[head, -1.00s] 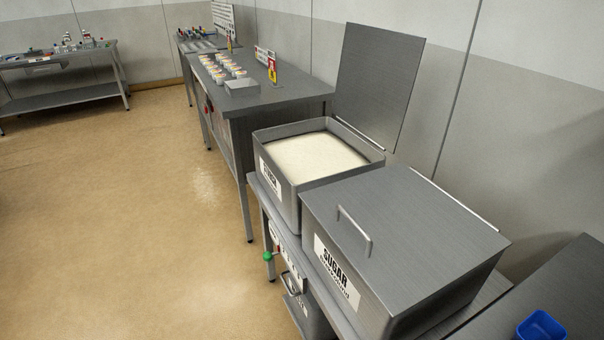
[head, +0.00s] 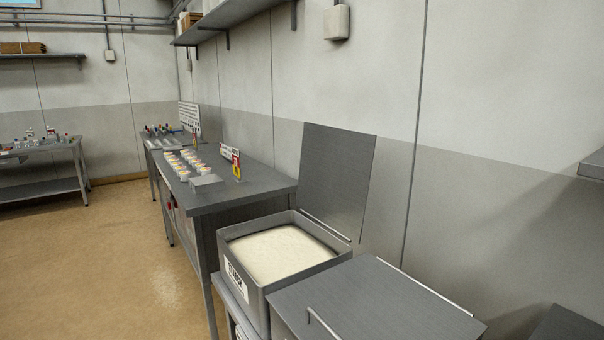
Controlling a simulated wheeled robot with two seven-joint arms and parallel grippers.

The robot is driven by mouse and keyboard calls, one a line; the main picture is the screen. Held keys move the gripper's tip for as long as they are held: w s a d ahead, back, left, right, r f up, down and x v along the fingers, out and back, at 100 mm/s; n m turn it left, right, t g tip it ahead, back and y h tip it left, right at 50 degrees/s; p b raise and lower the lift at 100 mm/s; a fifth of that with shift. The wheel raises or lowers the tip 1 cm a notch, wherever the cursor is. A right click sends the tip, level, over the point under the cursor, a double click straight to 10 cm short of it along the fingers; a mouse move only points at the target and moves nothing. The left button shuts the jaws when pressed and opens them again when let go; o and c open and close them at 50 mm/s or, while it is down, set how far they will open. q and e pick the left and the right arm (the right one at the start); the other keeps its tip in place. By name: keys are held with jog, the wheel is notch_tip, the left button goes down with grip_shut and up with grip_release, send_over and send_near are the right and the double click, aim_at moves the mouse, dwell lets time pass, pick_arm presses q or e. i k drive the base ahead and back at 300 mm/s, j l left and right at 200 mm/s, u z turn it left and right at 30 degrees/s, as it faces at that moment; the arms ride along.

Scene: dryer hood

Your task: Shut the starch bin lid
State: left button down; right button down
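The starch bin (head: 257,295) is a grey metal box with a white label on its front, partly readable as starch. It is full of pale powder (head: 280,250). Its lid (head: 338,180) stands open, raised up at the back of the bin close to the wall. The bin stands on a grey metal stand, beside a second closed bin. Neither of my grippers shows in the head view.
The closed sugar bin (head: 365,300) with a bar handle (head: 323,325) is directly right of the starch bin. Behind is a table (head: 250,190) with several white tubs (head: 180,164) and a small grey box (head: 206,183). A wall shelf (head: 230,22) hangs above. The floor (head: 110,270) at left is clear.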

aim_at(336, 164)
jog(key=i+j+z, duration=0.2)
jog(key=j+z, duration=0.15)
jog(key=i+j+z, duration=0.15)
jog(key=j+z, duration=0.2)
jog(key=j, duration=0.2)
jog(key=j+z, duration=0.35)
jog(key=j, duration=0.15)
jog(key=i+j+z, duration=0.1)
jog(key=j+z, duration=0.25)
jog(key=j, duration=0.2)
jog(key=i+j+z, duration=0.1)
jog(key=j+z, duration=0.25)
jog(key=j, duration=0.2)
jog(key=j+z, duration=0.4)
jog(key=j, duration=0.2)
jog(key=j+z, duration=0.35)
jog(key=j, duration=0.25)
jog(key=k+j+z, duration=0.15)
jog(key=j+z, duration=0.2)
jog(key=j, duration=0.2)
jog(key=k+j+z, duration=0.2)
jog(key=j+z, duration=0.15)
jog(key=j, duration=0.2)
